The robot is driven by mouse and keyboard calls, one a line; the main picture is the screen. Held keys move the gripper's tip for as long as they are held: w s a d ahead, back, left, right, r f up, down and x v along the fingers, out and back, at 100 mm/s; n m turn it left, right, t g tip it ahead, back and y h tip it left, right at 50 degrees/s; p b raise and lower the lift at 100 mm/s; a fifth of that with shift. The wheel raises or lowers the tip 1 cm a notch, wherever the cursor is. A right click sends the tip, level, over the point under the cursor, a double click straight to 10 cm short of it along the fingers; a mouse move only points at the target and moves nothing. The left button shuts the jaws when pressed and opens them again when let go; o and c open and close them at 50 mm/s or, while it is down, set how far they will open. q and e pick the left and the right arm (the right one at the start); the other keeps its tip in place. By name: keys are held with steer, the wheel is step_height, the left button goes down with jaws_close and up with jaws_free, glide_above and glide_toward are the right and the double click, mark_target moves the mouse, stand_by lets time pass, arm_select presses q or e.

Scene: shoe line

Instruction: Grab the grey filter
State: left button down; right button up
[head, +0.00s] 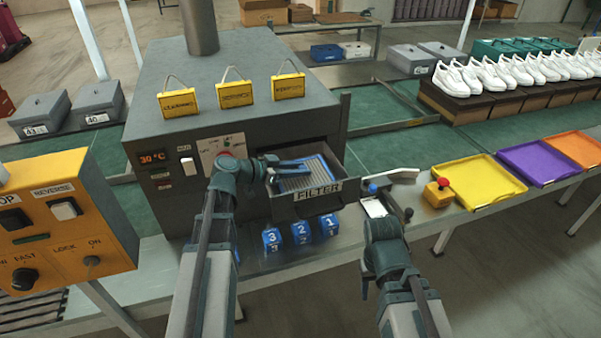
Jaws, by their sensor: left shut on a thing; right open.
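The grey filter (303,183), a ribbed panel with a blue edge, lies in the open drawer (318,195) labelled FILTER at the front of the grey machine. My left gripper (304,166) reaches over the drawer from the left and is shut on the filter near its back left part. The gripper and wrist hide that part of the filter. My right gripper (388,205) is open and empty over the table edge, to the right of the drawer.
Blue numbered blocks (300,233) stand below the drawer. A yellow box with a red knob (438,193) and yellow, purple and orange trays (480,183) are on the right. The control box (65,225) stands at the left. White shoes (505,72) line the back right.

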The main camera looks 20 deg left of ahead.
step_height(320, 180, up, 10)
steer(key=p, duration=1)
